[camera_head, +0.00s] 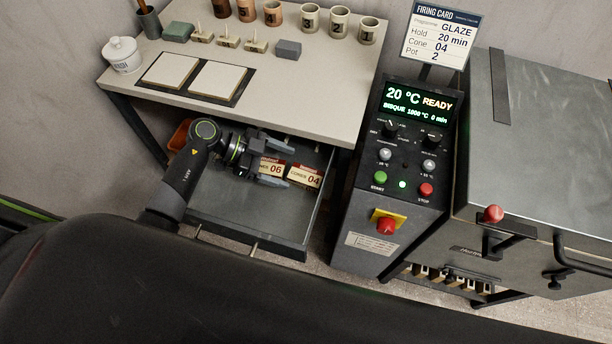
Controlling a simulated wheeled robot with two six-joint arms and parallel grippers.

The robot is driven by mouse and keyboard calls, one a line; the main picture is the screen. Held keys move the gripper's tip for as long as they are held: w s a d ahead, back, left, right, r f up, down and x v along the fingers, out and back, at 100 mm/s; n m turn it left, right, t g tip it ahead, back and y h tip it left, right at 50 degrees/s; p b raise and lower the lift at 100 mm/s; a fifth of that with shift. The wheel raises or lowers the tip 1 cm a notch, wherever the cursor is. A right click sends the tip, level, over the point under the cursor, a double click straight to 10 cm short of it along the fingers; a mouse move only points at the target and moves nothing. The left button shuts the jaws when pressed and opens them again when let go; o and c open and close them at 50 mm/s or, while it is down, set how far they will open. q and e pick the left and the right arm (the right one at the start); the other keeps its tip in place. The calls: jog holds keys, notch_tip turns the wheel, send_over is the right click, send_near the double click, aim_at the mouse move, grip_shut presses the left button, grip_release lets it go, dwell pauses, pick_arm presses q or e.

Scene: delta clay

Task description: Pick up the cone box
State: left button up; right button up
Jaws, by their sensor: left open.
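Two small cream and red cone boxes lie side by side in the open drawer (237,208). The left one is marked 06 (271,169), partly covered by my gripper. The right one is marked 04 (305,176) and shows more fully. My left gripper (286,164) is open, with its fingers pointing right over the drawer. One finger is behind the boxes and one in front, as seen from the head. I cannot tell whether either finger touches a box. My right gripper is not in view.
The worktable (310,100) overhangs the back of the drawer. To the right stand the control panel (402,165), reading 20 °C READY, and the kiln (540,150). The firing card (440,36) reads GLAZE, Cone 04, Pot 2. Numbered cups (339,22) stand on the table.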

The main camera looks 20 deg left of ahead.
aim_at(305, 174)
pick_arm(q)
jog(key=x, duration=0.5)
jog(key=shift+a+f, duration=0.15)
jog(key=c, duration=1.3)
